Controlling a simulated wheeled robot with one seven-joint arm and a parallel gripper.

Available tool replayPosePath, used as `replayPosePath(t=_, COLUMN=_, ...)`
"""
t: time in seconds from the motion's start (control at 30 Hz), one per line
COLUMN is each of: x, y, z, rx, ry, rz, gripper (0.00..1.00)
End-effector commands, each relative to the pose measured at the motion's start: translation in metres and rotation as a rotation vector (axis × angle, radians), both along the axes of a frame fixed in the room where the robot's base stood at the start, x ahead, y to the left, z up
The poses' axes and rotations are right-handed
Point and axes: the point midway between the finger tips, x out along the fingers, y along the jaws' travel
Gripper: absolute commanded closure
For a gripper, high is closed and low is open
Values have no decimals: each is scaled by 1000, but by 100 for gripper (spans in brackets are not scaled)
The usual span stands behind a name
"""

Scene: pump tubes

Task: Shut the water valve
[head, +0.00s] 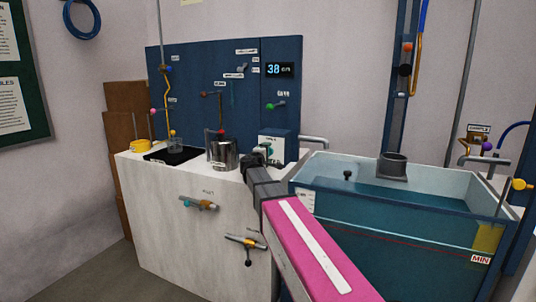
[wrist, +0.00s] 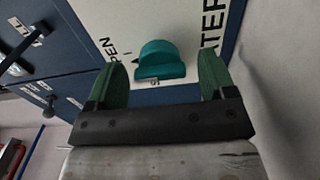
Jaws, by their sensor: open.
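The water valve is a teal knob (wrist: 160,60) on a white plate (wrist: 190,14). In the wrist view, parts of the words OPEN and WATER show beside it, and a letter S shows below it. In the head view the plate is the small white box (head: 274,143) on the counter, with a bit of teal on its front. My gripper (wrist: 164,74) is open, its green finger pads at the left and right of the knob with gaps on both sides. In the head view my dark gripper (head: 255,161) is in front of the box. I cannot tell how deep the fingers reach.
A metal pot (head: 223,155) stands left of my gripper on the white counter (head: 165,215). A water tank (head: 400,235) is at the right. A blue panel (head: 200,90) with several small valves rises behind. Two valves (head: 200,203) (head: 246,241) stick out from the counter's front.

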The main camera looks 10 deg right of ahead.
Motion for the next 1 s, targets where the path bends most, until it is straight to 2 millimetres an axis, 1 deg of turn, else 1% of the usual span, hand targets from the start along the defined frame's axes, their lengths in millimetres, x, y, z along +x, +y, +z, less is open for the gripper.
replayPosePath(t=0.03, x=5, y=-3, z=0, rx=0, ry=0, rz=0, gripper=23)
replayPosePath(t=0.13, x=9, y=-6, z=0, rx=0, ry=0, rz=0, gripper=23)
replayPosePath(t=0.47, x=10, y=-8, z=0, rx=0, ry=0, rz=0, gripper=23)
replayPosePath(t=0.5, x=10, y=-8, z=0, rx=0, ry=0, rz=0, gripper=36)
replayPosePath(t=0.57, x=10, y=-7, z=0, rx=0, ry=0, rz=0, gripper=56)
replayPosePath(t=0.6, x=10, y=-7, z=0, rx=0, ry=0, rz=0, gripper=69)
replayPosePath(t=0.63, x=10, y=-7, z=0, rx=0, ry=0, rz=0, gripper=73)
replayPosePath(t=1.0, x=10, y=-7, z=0, rx=-35, ry=23, rz=0, gripper=73)
